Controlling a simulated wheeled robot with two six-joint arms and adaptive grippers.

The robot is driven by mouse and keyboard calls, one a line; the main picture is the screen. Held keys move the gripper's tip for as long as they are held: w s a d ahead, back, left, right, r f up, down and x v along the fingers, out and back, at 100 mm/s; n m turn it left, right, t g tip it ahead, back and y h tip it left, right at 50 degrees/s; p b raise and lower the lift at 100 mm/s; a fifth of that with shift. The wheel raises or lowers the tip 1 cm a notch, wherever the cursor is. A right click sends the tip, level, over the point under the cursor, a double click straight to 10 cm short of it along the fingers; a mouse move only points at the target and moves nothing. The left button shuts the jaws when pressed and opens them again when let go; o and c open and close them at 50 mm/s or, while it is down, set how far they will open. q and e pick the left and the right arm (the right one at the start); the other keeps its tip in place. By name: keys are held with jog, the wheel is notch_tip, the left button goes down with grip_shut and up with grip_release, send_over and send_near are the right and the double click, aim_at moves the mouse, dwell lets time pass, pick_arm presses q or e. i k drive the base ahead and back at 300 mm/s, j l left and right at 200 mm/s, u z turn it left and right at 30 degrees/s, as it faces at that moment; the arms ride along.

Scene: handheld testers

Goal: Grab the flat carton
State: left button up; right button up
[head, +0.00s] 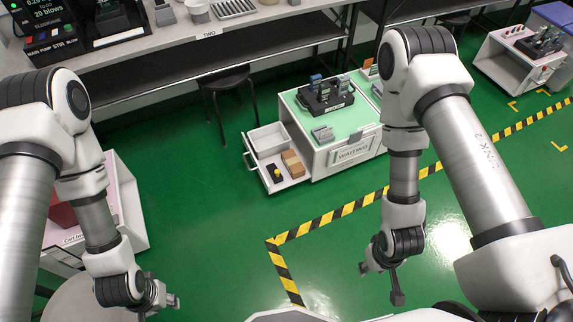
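A small brown carton (292,164) lies in the pulled-out drawer (290,183) of the white cart marked WAITING. It looks low and boxy; whether it is the flat carton I cannot tell for sure. My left gripper (165,300) is at the bottom left, over the floor, with its fingers apart and nothing seen between them. My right gripper (380,283) hangs at the bottom centre right, fingers spread and empty. Both grippers are well apart from the drawer and touch nothing visible.
A white bin (268,139) and a dark item with a yellow knob (276,172) are by the carton. The WAITING cart (340,152) has a green top with testers. A dark stool (228,82) stands behind. Green floor between me and the cart is clear, with striped tape (330,216).

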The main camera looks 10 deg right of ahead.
aim_at(296, 170)
jog(key=i+l, duration=0.7)
jog(key=l, duration=0.15)
jog(key=i+l, duration=0.7)
jog(key=l, duration=0.15)
